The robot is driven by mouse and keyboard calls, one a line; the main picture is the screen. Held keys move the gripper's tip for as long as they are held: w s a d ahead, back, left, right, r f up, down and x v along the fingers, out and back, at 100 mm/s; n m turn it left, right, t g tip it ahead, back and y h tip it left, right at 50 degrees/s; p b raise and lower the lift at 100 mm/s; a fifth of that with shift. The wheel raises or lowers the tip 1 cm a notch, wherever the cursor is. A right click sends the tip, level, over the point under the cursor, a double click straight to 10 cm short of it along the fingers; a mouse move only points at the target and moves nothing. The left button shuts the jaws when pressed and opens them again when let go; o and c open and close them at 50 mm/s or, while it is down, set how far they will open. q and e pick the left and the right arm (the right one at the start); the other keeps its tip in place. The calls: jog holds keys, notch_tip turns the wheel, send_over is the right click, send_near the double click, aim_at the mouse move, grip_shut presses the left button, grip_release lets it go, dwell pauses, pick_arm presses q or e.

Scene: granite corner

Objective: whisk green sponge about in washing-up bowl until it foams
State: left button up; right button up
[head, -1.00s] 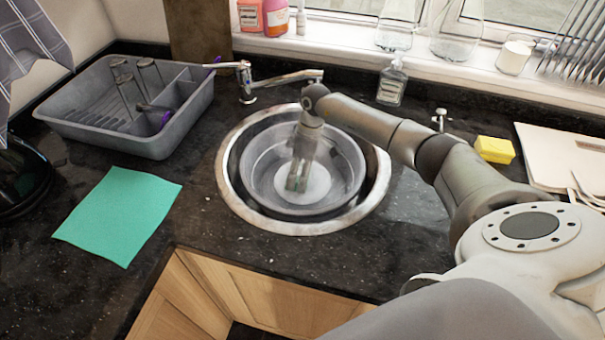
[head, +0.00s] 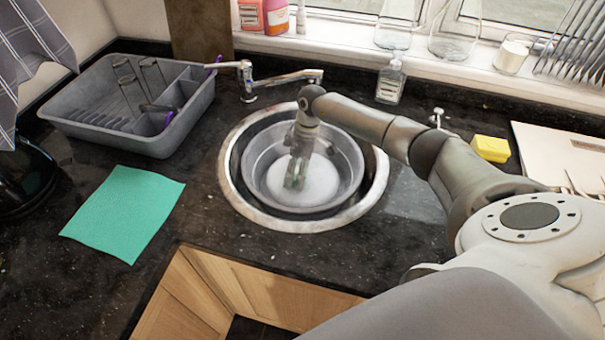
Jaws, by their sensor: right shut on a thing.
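The grey washing-up bowl (head: 261,163) sits inside the round steel-rimmed sink. My right gripper (head: 296,179) reaches down into the bowl, fingers pointing downward. It is shut on the green sponge (head: 293,184), of which only a little shows between the fingers. White foam (head: 320,183) lies around the sponge on the bottom of the bowl. My left gripper is not in view.
A tap (head: 274,79) stands behind the sink, with a soap bottle (head: 390,82) to its right. A grey dish rack (head: 180,135) is at left, a green cloth (head: 125,212) in front of it. A yellow sponge (head: 491,148) lies at right.

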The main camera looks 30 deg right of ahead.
jog(key=shift+w+a, duration=0.45)
jog(key=shift+a, duration=0.35)
jog(key=shift+r, duration=0.1)
notch_tip(320, 180, up, 12)
jog(key=p, duration=1.3)
jog(key=shift+r, duration=0.15)
dwell(1.0)
notch_tip(320, 180, up, 4)
jog(key=p, duration=0.3)
dwell(0.5)
